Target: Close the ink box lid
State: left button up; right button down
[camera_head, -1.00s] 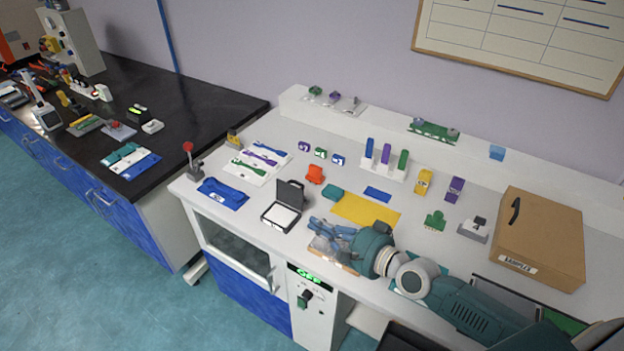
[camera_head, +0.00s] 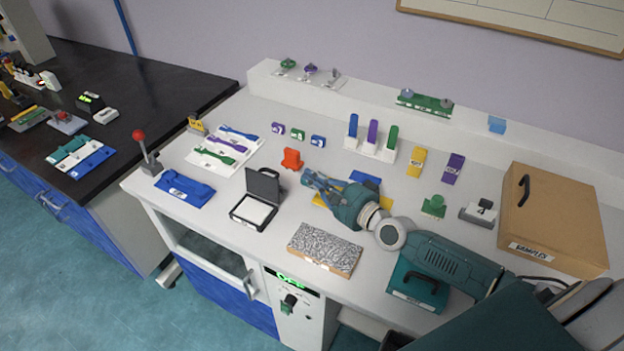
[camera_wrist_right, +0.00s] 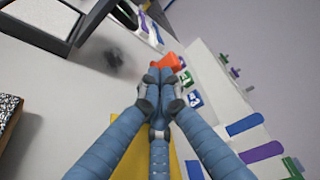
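The black ink box (camera_head: 237,217) sits on the white bench, with a white pad inside. Its lid (camera_head: 263,184) is open and stands upright at the back. Part of the box, cut off by the frame, shows at the top left of the right wrist view (camera_wrist_right: 76,36). My right gripper (camera_head: 309,178) is to the right of the lid, apart from it, above the bench. In the wrist view its blue fingers (camera_wrist_right: 160,80) are drawn together, with nothing seen between them. My left gripper is not in view.
A red-orange block (camera_head: 291,159) stands just beyond my right fingertips. A speckled block (camera_head: 325,248) lies at the front, right of the box. A blue tray (camera_head: 184,188) lies to its left. A yellow sheet (camera_head: 322,200) is partly under my gripper.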

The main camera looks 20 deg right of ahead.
aim_at(267, 181)
jog(key=x, duration=0.7)
jog(key=shift+b, duration=0.35)
jog(key=s+a+p, duration=0.1)
jog(key=p, duration=0.1)
jog(key=a+r+p, duration=0.1)
jog(key=shift+s+r+p, duration=0.2)
jog(key=shift+s+p, duration=0.15)
jog(key=shift+s+a+r+p, duration=0.1)
jog(key=shift+s+a+p, duration=0.3)
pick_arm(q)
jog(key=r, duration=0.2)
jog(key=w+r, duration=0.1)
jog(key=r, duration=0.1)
pick_arm(e)
jog(key=shift+a, duration=0.1)
